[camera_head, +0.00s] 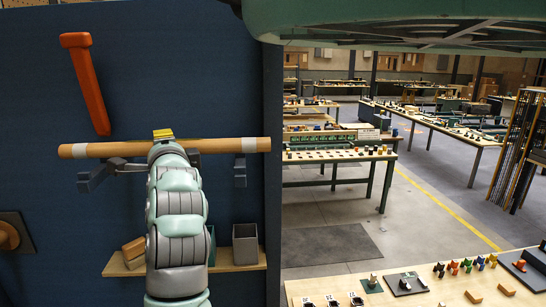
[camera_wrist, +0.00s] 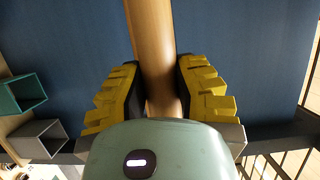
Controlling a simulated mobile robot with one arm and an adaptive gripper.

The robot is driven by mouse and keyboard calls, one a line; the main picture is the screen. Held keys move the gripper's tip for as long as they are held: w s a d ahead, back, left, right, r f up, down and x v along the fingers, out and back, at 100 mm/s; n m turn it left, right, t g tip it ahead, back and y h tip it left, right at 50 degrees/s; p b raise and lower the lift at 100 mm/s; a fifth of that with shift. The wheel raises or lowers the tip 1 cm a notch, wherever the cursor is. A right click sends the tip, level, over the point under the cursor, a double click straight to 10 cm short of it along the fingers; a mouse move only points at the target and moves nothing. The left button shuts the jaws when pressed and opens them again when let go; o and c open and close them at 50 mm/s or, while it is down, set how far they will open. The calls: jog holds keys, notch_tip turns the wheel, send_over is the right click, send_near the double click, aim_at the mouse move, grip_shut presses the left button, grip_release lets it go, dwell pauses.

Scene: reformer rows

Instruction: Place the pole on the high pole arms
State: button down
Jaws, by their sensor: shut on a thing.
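The wooden pole (camera_head: 110,149) has light bands near its ends and lies almost level in front of the blue panel. My gripper (camera_head: 163,136) is shut on its middle; in the wrist view, the yellow fingers (camera_wrist: 162,85) press on both sides of the pole (camera_wrist: 150,35). The left grey pole arm (camera_head: 95,176) and the right grey pole arm (camera_head: 240,172) show just below the pole, inward of its ends. Whether the pole touches them, I cannot tell. My own arm hides the panel's middle.
An orange-red bar (camera_head: 85,82) is on the panel, upper left. A wooden shelf (camera_head: 225,267) below bears a grey bin (camera_head: 245,245) and wooden blocks (camera_head: 134,250). A brown knob (camera_head: 8,237) is at the left edge. Tables with small parts (camera_head: 420,290) stand to the right, beyond the panel's edge.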

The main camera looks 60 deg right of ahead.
notch_tip(320, 180, down, 2)
jog(key=shift+f+b, duration=0.2)
jog(key=shift+b, duration=0.2)
jog(key=shift+f, duration=0.2)
jog(key=c, duration=0.8)
grip_release()
